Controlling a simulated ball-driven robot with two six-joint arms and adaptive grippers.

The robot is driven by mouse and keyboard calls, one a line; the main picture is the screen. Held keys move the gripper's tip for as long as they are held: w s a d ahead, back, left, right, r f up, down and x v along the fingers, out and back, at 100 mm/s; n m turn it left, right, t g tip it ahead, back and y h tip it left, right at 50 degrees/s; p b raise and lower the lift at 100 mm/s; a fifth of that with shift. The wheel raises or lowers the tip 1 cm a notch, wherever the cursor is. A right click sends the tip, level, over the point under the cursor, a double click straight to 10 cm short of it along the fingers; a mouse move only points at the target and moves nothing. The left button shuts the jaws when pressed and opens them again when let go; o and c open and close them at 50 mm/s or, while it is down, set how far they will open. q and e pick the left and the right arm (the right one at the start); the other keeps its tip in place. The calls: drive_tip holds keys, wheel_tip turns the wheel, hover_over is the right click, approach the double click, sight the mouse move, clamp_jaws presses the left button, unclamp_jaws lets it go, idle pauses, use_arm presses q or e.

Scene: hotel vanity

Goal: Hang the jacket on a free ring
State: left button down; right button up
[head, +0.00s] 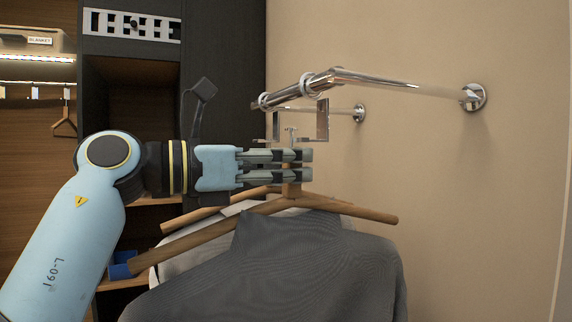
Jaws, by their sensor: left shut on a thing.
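The dark grey jacket (290,265) hangs on a wooden hanger (350,209) low in the middle of the head view. My left gripper (306,163) is shut on the hanger's upright neck, just above its arms. A short metal tip (291,131) stands above the fingers. A chrome rail (385,82) runs out from the wall above the gripper. Two rings (308,81) (264,101) are around the rail, with thin metal loops (323,118) below them. The hanger's tip is below the rail; its contact with a loop cannot be told. My right gripper is not in view.
A second wooden hanger bar (190,222) and a pale garment (185,262) show behind the jacket. The beige wall (480,200) closes off the right side. A dark cabinet (225,70) stands behind. An empty hanger (65,122) hangs at far left.

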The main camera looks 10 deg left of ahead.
sight(312, 205)
use_arm(q)
drive_tip(key=shift+x, duration=1.85)
idle(0.9)
drive_tip(key=shift+f+b, duration=0.45)
idle(1.2)
drive_tip(key=c, duration=1.1)
unclamp_jaws()
drive_tip(key=shift+c, duration=0.2)
drive_tip(key=shift+f, duration=0.15)
